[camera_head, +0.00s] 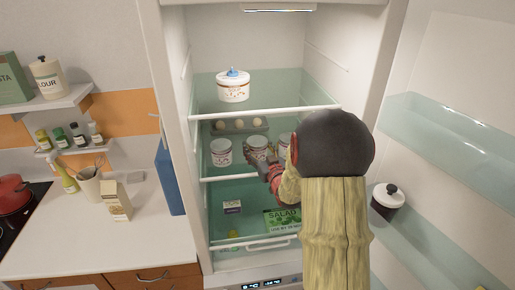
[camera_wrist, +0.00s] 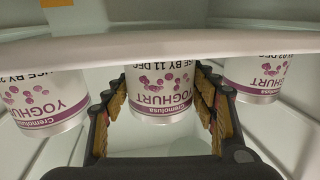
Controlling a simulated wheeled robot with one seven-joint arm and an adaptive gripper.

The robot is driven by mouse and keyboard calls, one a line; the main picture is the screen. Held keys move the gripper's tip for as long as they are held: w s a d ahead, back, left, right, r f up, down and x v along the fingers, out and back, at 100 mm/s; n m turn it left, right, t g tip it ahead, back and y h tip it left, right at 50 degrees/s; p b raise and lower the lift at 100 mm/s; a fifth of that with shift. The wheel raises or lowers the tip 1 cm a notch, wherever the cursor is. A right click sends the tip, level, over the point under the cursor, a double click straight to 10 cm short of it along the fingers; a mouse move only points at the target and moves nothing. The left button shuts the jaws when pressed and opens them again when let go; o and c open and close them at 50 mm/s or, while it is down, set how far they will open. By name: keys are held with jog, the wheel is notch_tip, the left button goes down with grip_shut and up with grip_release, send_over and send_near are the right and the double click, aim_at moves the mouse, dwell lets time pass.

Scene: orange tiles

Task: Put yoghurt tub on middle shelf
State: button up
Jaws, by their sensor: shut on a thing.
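A white yoghurt tub (camera_head: 259,148) with purple print is at the middle shelf (camera_head: 205,178) of the open fridge. It also shows between my fingers in the wrist view (camera_wrist: 158,92). My gripper (camera_head: 266,165) is shut on this tub. A second yoghurt tub (camera_head: 221,153) stands to its left, and a third (camera_head: 285,145) is to its right, partly hidden by my arm. The two neighbours show in the wrist view too, at left (camera_wrist: 48,100) and right (camera_wrist: 254,78). I cannot tell whether the held tub touches the shelf.
An egg tray (camera_head: 240,126) is behind the tubs. A white tub with a blue knob (camera_head: 233,88) stands on the top shelf. A small box (camera_head: 232,207) and a salad pack (camera_head: 283,220) are below. The open door (camera_head: 440,130) is at right.

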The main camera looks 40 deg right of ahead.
jog(key=o, duration=0.9)
jog(key=shift+f, duration=0.15)
jog(key=o, duration=0.5)
jog(key=shift+c, duration=0.2)
jog(key=v, duration=1.2)
jog(key=a+r+n+g+y, duration=0.1)
jog(key=a+r+g, duration=0.15)
jog(key=a, duration=0.45)
jog(key=a+r+g+y, duration=0.1)
jog(key=a+r+g, duration=0.15)
jog(key=a, duration=0.45)
jog(key=s+a+n+g+y, duration=0.2)
jog(key=s+a+g+y, duration=0.2)
jog(key=s+a, duration=1.4)
jog(key=shift+s+a+f+n+g, duration=0.25)
jog(key=shift+s+a+n+g, duration=0.15)
jog(key=shift+s+g, duration=0.6)
jog(key=shift+w, duration=0.2)
